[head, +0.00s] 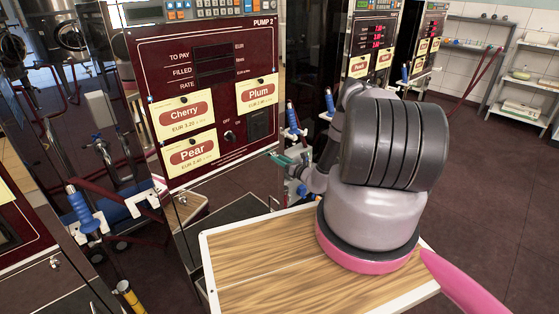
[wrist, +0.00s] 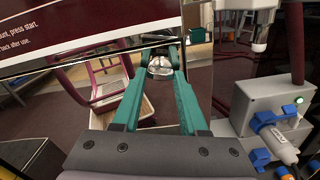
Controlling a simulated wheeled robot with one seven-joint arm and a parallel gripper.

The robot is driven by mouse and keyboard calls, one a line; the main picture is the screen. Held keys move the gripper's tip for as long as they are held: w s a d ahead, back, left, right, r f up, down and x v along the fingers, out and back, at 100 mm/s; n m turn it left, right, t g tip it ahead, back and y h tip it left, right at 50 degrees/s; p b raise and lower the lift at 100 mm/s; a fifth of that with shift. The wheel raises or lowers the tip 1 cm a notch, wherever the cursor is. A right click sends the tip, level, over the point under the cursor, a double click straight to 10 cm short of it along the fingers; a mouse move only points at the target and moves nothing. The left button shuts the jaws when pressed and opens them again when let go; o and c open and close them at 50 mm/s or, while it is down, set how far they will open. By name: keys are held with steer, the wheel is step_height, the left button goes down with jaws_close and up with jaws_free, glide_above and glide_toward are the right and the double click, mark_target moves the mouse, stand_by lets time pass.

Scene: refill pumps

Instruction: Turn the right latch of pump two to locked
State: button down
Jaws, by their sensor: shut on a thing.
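Pump two (head: 215,52) stands left of centre in the head view, with a dark red front panel labelled Cherry, Plum and Pear. My gripper (head: 278,157) has teal fingers and reaches the pump's right side, below the red panel. In the wrist view its fingers close together on a small shiny metal piece, the right latch (wrist: 160,67), on the reflective front below the red panel. The latch is hidden by the fingers in the head view, and its exact angle cannot be told.
A blue-handled nozzle (head: 293,117) hangs right of the pump. A grey box with a green light (wrist: 270,105) is at the right in the wrist view. My wood-topped deck (head: 262,268) is close to the pump. Open floor lies at the right.

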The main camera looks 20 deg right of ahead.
steer(key=shift+m, duration=7.4)
steer(key=shift+c, duration=2.2)
jaws_free()
steer(key=shift+r, duration=0.1)
steer(key=shift+s, duration=0.1)
steer(key=v, duration=1)
steer(key=shift+s, duration=0.3)
